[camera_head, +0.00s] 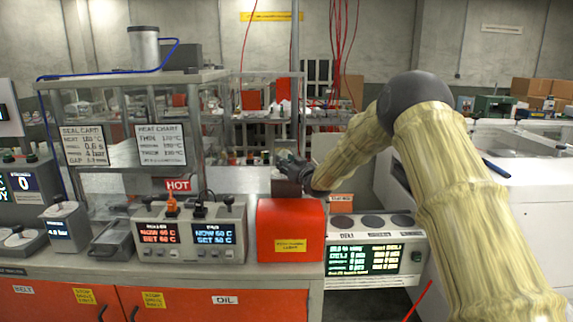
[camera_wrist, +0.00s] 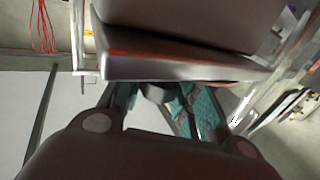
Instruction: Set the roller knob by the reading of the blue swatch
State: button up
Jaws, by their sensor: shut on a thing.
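My gripper (camera_head: 290,168) is above the red box at the counter's right end. In the wrist view its teal-padded fingers (camera_wrist: 162,105) are shut on a small dark rounded thing (camera_wrist: 155,92), mostly hidden by a broad grey-brown block (camera_wrist: 185,68) with a red line along it. I cannot tell whether the dark thing is the roller knob. A two-display control unit (camera_head: 190,236) stands on the counter left of the red box, with an orange-lit screen and a blue-lit screen. I cannot make out the blue swatch in either view.
The red box (camera_head: 291,218) has a yellow label. A metal rack (camera_head: 135,77) with printed charts stands at left, with a blue hose. A panel (camera_head: 375,250) with green readouts and round dark pads is right of the red box. A white machine (camera_head: 520,190) fills the right.

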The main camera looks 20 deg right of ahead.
jog(key=shift+d+r+n+g+y+p, duration=0.1)
jog(key=shift+n+g+y+p, duration=0.45)
jog(key=shift+n+y, duration=0.85)
jog(key=n+g+y+p, duration=0.1)
jog(key=y, duration=0.1)
jog(key=n+g+y+p, duration=0.1)
jog(key=n+y, duration=0.1)
jog(key=y, duration=0.1)
jog(key=shift+g, duration=0.35)
jog(key=shift+f+n+g+y, duration=0.25)
jog(key=shift+n+g+y, duration=0.75)
jog(key=shift+y, duration=0.2)
jog(key=shift+n+g+y+b, duration=0.55)
jog(key=shift+n+g+y, duration=0.45)
jog(key=shift+g, duration=0.4)
jog(key=shift+r+n+g+y+b, duration=0.15)
jog(key=shift+n+g+y+b, duration=0.25)
jog(key=shift+g, duration=0.3)
jog(key=o, duration=1)
jog(key=v, duration=1.2)
